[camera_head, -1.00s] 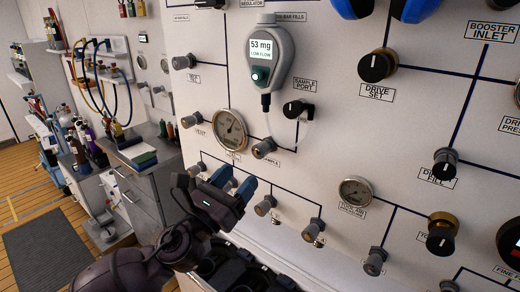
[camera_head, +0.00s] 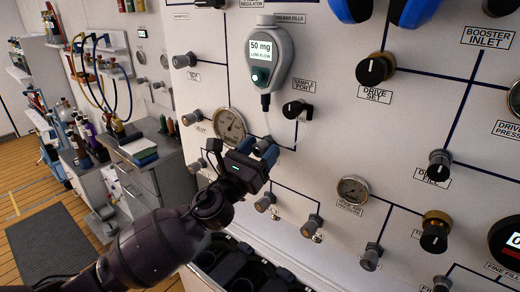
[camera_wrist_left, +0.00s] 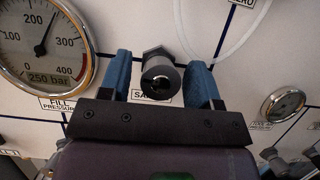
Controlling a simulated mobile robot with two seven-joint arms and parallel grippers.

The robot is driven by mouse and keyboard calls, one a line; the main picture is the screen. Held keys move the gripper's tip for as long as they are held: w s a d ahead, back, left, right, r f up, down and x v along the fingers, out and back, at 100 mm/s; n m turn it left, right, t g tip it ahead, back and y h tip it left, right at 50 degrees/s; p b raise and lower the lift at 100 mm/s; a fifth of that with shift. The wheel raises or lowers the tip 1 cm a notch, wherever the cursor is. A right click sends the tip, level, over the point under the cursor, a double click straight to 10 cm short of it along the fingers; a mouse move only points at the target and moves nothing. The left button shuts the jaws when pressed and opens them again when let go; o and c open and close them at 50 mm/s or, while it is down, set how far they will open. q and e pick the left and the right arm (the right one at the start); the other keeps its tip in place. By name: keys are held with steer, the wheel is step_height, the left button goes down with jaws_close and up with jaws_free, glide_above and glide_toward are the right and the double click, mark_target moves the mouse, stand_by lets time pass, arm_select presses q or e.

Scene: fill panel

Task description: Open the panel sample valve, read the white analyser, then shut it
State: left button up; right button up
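The white analyser (camera_head: 268,60) hangs at the upper middle of the panel and reads "50 mg" and "LOW FLOW". A thin clear tube runs down from it. The sample valve (camera_wrist_left: 158,78) is a dark knob with a hex base; in the left wrist view it lies between the blue fingers, with a gap visible at each side. Its label is partly hidden behind the gripper. My left gripper (camera_head: 255,150) is open around this knob, its fingertips at the panel. The sample port (camera_head: 298,109), a black fitting, sits up and right of it. My right gripper is not in view.
The fill pressure gauge (camera_head: 230,126) is close to the left of my gripper; in the left wrist view it reads about 250 bar. Other knobs, such as the vent knob (camera_head: 192,117) and the drive set knob (camera_head: 376,68), stick out around. Dark holders line the panel's foot.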

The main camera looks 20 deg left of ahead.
arm_select(q)
steer(key=c, duration=0.7)
steer(key=shift+c, duration=0.5)
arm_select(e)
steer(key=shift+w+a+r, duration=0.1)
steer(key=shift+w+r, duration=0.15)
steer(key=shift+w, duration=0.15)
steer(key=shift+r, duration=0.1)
arm_select(q)
steer(key=shift+n, duration=0.4)
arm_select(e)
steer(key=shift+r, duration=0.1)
arm_select(q)
steer(key=n+y+p, duration=0.1)
steer(key=n, duration=0.1)
steer(key=shift+r+n+t+y, duration=0.1)
steer(key=shift+n+t+y, duration=0.2)
steer(key=shift+n+y, duration=0.1)
steer(key=n+y+p, duration=0.1)
steer(key=n+y, duration=0.1)
steer(key=n, duration=0.1)
steer(key=shift+d+n, duration=0.1)
steer(key=shift+n, duration=0.2)
steer(key=shift+n+y+p, duration=0.4)
steer(key=shift+n+p, duration=0.1)
steer(key=shift+n, duration=0.4)
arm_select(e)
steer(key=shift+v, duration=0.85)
